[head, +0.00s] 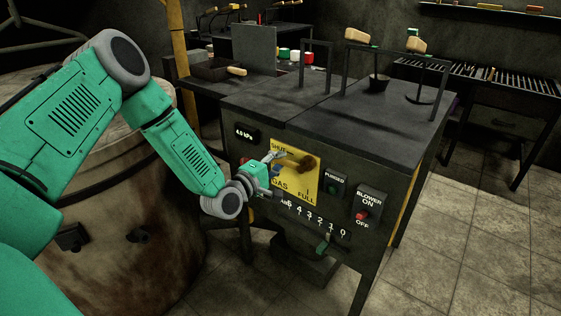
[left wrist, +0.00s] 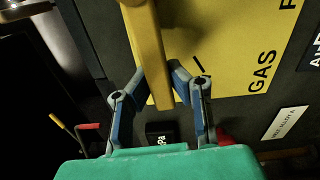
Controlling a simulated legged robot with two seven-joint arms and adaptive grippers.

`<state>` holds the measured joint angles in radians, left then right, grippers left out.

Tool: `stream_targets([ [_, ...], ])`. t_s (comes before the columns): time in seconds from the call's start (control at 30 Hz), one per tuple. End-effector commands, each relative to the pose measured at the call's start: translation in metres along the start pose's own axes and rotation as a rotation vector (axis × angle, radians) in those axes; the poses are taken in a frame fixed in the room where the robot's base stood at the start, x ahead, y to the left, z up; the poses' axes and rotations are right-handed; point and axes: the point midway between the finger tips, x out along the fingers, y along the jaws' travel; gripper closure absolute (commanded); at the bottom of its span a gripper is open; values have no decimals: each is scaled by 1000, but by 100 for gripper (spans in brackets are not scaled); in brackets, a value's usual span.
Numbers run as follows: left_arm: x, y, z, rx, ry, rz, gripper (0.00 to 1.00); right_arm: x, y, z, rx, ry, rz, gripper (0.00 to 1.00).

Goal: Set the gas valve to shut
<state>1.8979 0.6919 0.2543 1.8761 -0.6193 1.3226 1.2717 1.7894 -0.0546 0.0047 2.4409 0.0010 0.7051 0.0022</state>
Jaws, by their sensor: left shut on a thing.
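The gas valve is on a yellow plate (head: 291,183) on the front of the dark cabinet, marked SHUT at upper left, GAS and FULL below. Its lever (head: 291,160) runs left from a brown pivot (head: 309,164), its free end just below the word SHUT. My left gripper (head: 273,162) is at this free end. In the left wrist view, the yellow lever (left wrist: 143,35) comes down from the top between the two blue-grey fingers of my left gripper (left wrist: 160,88), which are shut on it. My right gripper is in neither view.
Right of the plate are a PURGED panel (head: 335,185) and a red blower switch (head: 361,215). A numbered slider (head: 324,245) is below, a pressure display (head: 245,134) upper left. A rusty drum (head: 120,220) stands at left. The floor at right is clear.

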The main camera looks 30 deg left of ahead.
Motion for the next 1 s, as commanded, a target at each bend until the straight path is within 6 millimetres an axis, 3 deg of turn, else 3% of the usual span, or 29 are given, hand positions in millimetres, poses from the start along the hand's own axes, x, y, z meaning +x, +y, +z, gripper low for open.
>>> stream_targets([
  [0.7, -4, 0, 0, 100, -2, -17, 100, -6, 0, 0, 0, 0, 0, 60],
  [0.73, -4, 0, 0, 100, -2, -18, 81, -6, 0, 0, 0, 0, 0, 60],
  [0.8, -4, 0, 0, 99, -2, -16, 62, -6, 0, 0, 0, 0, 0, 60],
  [1.0, -2, 3, 1, 97, -1, -9, 62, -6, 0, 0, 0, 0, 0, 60],
])
